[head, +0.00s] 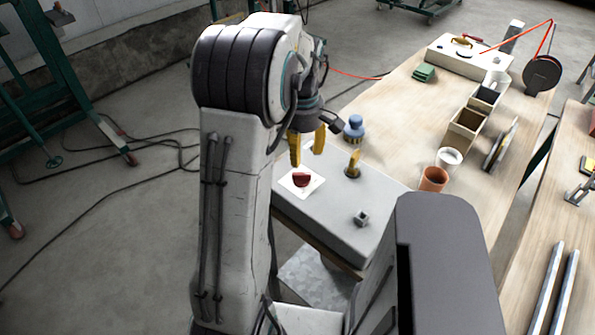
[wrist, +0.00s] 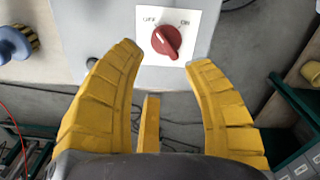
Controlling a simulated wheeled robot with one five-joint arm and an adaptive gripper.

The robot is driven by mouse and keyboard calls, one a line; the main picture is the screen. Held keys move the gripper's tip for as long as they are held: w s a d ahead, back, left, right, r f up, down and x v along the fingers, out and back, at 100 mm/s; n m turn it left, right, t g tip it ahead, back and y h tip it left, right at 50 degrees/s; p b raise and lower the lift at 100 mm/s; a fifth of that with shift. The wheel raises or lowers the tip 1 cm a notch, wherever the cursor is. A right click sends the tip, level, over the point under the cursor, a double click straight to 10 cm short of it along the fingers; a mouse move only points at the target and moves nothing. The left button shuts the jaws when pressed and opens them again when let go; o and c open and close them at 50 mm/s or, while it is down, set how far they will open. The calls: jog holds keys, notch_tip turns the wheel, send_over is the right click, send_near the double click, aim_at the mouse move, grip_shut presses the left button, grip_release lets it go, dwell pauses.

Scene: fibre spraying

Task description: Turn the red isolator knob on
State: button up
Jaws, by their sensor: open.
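The red isolator knob (head: 301,179) sits on a white square plate (head: 315,186) on top of a grey box (head: 330,222). In the wrist view the knob (wrist: 167,41) is near the top centre, below the printed OFF and ON labels. Its pointer leans up and left, toward OFF. My gripper (head: 308,151) is open and empty, with its yellow fingers above the box near the knob. In the wrist view the fingers (wrist: 164,64) spread below and to either side of the knob, apart from it.
On the box, a yellow-topped part (head: 353,163) and a small metal block (head: 361,218) stand right of the knob. A blue knobbed object (head: 354,128) stands behind. Cups (head: 434,179) and open bins (head: 465,131) stand farther right on the wooden table.

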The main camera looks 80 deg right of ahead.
aim_at(302, 177)
jog(key=n, duration=0.5)
jog(key=shift+a+f, duration=0.1)
jog(key=shift+a, duration=0.1)
jog(key=shift+f, duration=3.6)
jog(key=shift+c, duration=0.3)
grip_shut()
